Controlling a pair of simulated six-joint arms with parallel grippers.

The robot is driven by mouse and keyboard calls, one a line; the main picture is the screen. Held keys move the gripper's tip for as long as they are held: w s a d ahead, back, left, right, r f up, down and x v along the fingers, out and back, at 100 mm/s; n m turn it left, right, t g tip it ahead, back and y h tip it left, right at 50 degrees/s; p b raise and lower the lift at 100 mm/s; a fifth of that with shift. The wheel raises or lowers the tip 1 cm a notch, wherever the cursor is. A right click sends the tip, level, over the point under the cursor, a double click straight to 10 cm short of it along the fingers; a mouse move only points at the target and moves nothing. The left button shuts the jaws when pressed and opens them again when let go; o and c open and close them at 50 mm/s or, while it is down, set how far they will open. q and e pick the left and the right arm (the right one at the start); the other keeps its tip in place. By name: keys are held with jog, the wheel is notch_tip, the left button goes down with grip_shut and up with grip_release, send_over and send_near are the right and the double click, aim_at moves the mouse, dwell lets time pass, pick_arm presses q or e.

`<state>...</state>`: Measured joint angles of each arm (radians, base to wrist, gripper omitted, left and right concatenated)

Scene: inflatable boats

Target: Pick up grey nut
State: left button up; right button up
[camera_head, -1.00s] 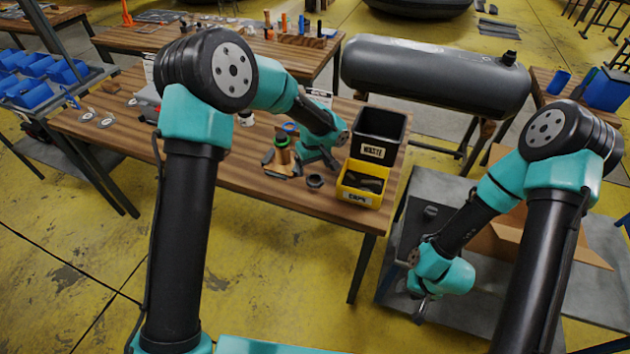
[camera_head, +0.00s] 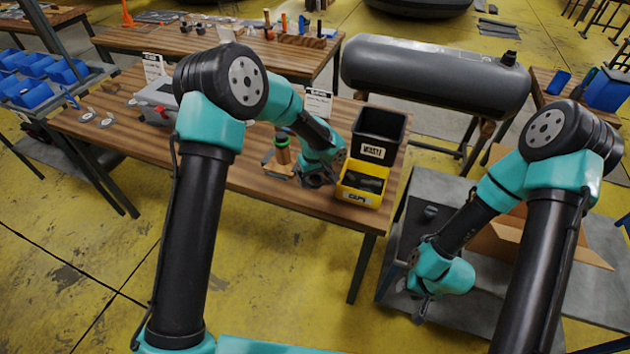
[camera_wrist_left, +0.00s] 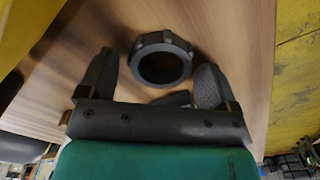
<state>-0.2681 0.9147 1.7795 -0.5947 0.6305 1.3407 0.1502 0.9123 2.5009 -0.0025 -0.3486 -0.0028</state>
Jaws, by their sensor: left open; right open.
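The grey nut (camera_wrist_left: 163,39) is a dark ring with a faceted outside, lying on the wooden table (camera_wrist_left: 235,30) in the left wrist view. My left gripper (camera_wrist_left: 155,75) is open over it, with one finger on each side and a visible gap to both fingers. In the head view my left gripper (camera_head: 314,179) is low over the table beside the yellow bin and mostly covers the nut. My right gripper (camera_head: 422,308) is open and empty at the lower right, over the grey cart, away from the table.
A yellow labelled bin (camera_head: 356,196) stands just right of my left gripper. A black waste bin (camera_head: 380,122) is behind it. A small wooden piece with an upright cylinder (camera_head: 281,153) stands close on the left. The table's front left is clear.

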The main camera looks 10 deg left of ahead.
pick_arm(q)
jog(key=c, duration=1)
jog(key=shift+r, duration=0.15)
jog(key=shift+r, duration=0.2)
jog(key=shift+s+r, duration=0.2)
jog(key=shift+r, duration=0.55)
jog(key=shift+s+r, duration=0.15)
jog(key=shift+r, duration=0.6)
jog(key=s, duration=0.5)
jog(key=s+d+r, duration=0.1)
jog(key=s, duration=0.4)
jog(key=s+d, duration=0.1)
jog(key=s, duration=0.4)
jog(key=shift+d+r, duration=0.1)
jog(key=shift+r, duration=0.1)
